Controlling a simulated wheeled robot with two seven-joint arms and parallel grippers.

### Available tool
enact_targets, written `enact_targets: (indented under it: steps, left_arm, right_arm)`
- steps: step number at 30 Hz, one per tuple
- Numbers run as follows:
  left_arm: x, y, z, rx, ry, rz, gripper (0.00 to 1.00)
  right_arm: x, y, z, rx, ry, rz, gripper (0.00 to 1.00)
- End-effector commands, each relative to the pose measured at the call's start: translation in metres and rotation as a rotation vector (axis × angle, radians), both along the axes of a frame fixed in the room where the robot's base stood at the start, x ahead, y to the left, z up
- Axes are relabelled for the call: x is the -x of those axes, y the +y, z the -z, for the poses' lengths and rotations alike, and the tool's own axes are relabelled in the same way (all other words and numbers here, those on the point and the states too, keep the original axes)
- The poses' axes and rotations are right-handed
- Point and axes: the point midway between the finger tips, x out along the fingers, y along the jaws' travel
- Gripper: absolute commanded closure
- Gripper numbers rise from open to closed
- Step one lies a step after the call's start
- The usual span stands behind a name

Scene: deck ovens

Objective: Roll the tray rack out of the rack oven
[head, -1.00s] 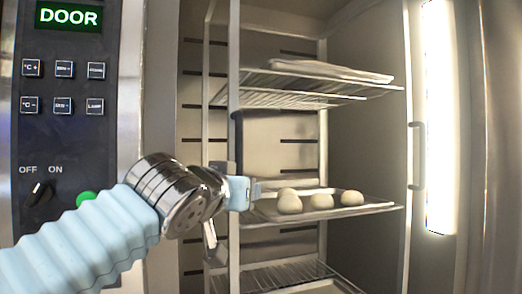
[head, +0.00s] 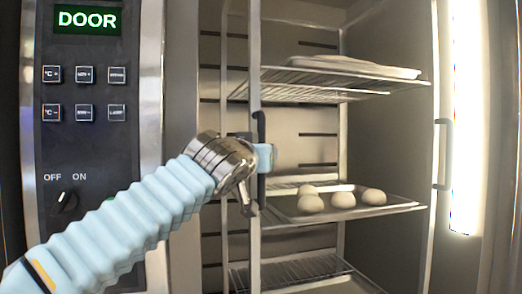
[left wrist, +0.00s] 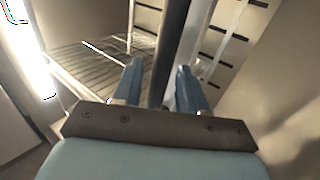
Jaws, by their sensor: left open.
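The metal tray rack (head: 254,85) stands inside the rack oven, with several tray levels. A dark vertical handle (head: 260,128) is on its front left post, and a second dark handle (head: 436,155) is on the right post. My left gripper (head: 265,157) is at the left handle, partly hiding its middle. In the left wrist view a dark bar (left wrist: 170,45) runs between the two blue fingers (left wrist: 158,85). The fingers are open, one on each side of it, with gaps showing. My right gripper is not in view.
Several dough balls (head: 342,200) lie on the middle tray, and a pale flat item (head: 355,66) lies on the upper one. The control panel (head: 90,140) reads DOOR, left of the oven opening. A bright light strip (head: 463,120) is at the right.

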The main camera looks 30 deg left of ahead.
Motion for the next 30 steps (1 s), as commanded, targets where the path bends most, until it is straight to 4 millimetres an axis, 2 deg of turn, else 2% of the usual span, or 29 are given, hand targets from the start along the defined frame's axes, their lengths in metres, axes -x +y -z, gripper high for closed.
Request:
enact_targets:
  steps: [10,18,30]
  left_arm:
    - [-0.0048,0.0015,0.0006,0.000,0.000,0.000,0.58]
    - [-0.0046,0.0014,0.0006,0.000,0.001,0.000,1.00]
    - [-0.0046,0.0011,0.0011,0.001,0.001,0.000,1.00]
  right_arm:
    - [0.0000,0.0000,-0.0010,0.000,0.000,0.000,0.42]
    - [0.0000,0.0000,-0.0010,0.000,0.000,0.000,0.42]
    - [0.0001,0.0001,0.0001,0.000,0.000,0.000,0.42]
